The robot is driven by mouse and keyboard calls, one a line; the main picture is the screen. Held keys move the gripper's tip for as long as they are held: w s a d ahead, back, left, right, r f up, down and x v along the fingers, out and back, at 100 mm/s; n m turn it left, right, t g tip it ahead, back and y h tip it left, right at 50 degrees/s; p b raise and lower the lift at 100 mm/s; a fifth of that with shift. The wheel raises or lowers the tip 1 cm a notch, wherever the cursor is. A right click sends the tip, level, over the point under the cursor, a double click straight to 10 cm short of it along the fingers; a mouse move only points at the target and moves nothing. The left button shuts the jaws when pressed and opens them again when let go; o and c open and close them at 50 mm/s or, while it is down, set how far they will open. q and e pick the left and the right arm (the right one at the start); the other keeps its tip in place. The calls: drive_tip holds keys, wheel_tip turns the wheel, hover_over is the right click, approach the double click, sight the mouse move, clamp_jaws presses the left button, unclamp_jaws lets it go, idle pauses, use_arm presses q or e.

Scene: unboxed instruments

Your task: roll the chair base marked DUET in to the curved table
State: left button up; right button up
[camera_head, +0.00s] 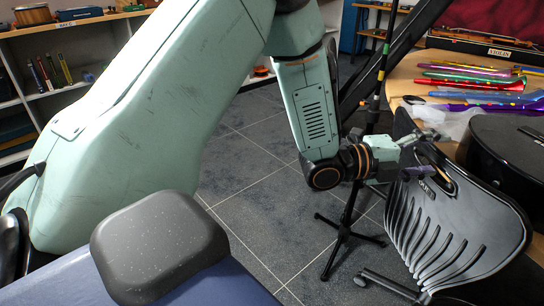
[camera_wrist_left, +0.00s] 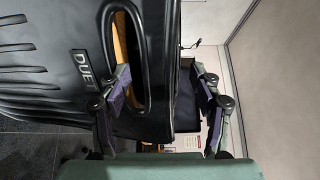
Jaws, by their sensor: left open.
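The chair marked DUET has a grey, slotted backrest (camera_head: 455,235) at the lower right of the head view, with a handle slot near its top rim. Its DUET label (camera_wrist_left: 83,68) reads clearly in the left wrist view. Part of the chair base (camera_head: 385,285) and a caster show low in the head view; the rest is hidden. My left gripper (camera_head: 425,155) is open at the top rim. In the left wrist view its fingers (camera_wrist_left: 163,85) stand either side of the rim, one at the slot. The curved wooden table (camera_head: 402,82) is beyond the chair. My right gripper is not in view.
Several coloured instruments (camera_head: 480,83) and a black case (camera_head: 510,145) lie on the table close to the chair. A black tripod stand (camera_head: 343,232) stands left of the chair. Shelves (camera_head: 60,95) line the left wall. Tiled floor (camera_head: 250,215) is clear in the middle.

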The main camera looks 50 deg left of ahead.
use_arm(q)
drive_tip(key=p+v, duration=0.3)
drive_tip(key=v, duration=0.3)
idle(0.3)
